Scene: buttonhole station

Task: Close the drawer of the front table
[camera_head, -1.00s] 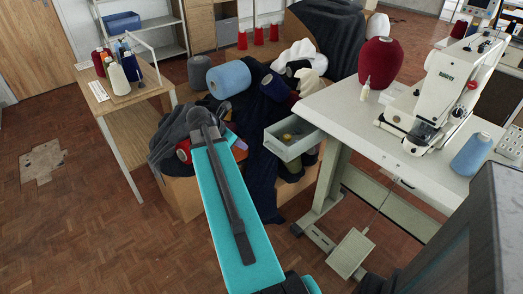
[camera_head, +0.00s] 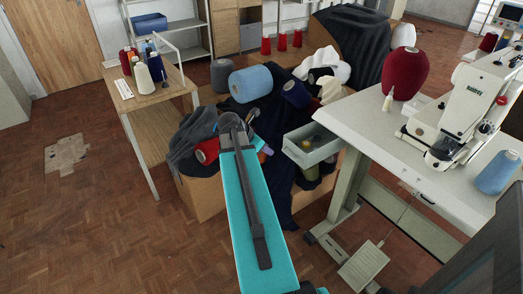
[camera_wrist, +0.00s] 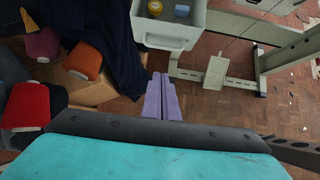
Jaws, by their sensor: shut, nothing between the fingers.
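The front table (camera_head: 375,125) stands at the right in the head view, with a pale top. Its grey-green drawer (camera_head: 308,157) sticks out open from the table's left end, with small items inside. In the wrist view the drawer (camera_wrist: 165,43) is at the top centre, its handle front facing me and a yellow and a blue spool inside. My gripper (camera_wrist: 161,80) shows there as two purple fingers, shut and empty. In the picture its tips lie just below the drawer front, with a small gap.
A box (camera_head: 203,197) heaped with yarn cones and dark cloth stands left of the drawer. A sewing machine (camera_head: 462,110) and a red cone (camera_head: 404,74) are on the table. A pedal (camera_head: 363,266) stands below.

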